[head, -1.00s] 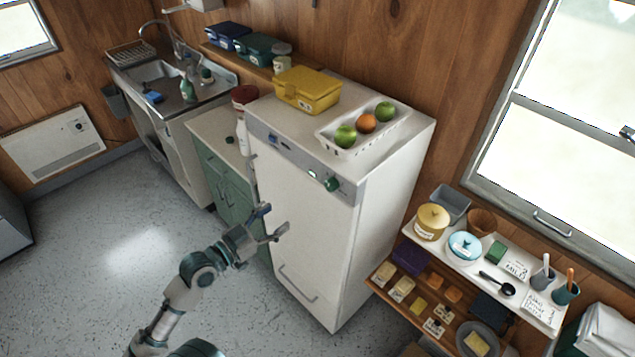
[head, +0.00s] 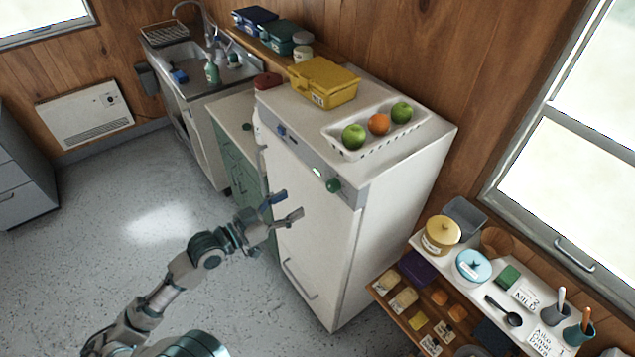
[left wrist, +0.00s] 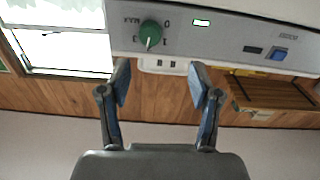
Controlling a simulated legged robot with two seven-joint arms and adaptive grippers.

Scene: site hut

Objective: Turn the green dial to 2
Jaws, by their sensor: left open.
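The green dial (head: 333,185) sits on the grey control strip (head: 300,155) along the top front of the white fridge (head: 310,230). In the left wrist view the dial (left wrist: 151,34) is beyond the fingertips, up and slightly left of the gap's middle. Printed marks surround it; 0, 1 and MAX are legible. A pale pointer mark seems to face down in that view, but its exact setting is unclear. My left gripper (head: 290,206) is open and empty in front of the fridge, below and left of the dial, apart from it. My right gripper is not in view.
A blue switch (left wrist: 278,53) and a lit display (left wrist: 201,22) share the strip. A yellow box (head: 323,82) and a white fruit tray (head: 352,150) stand on the fridge. A laden shelf unit (head: 405,300) is at right. The floor at left is clear.

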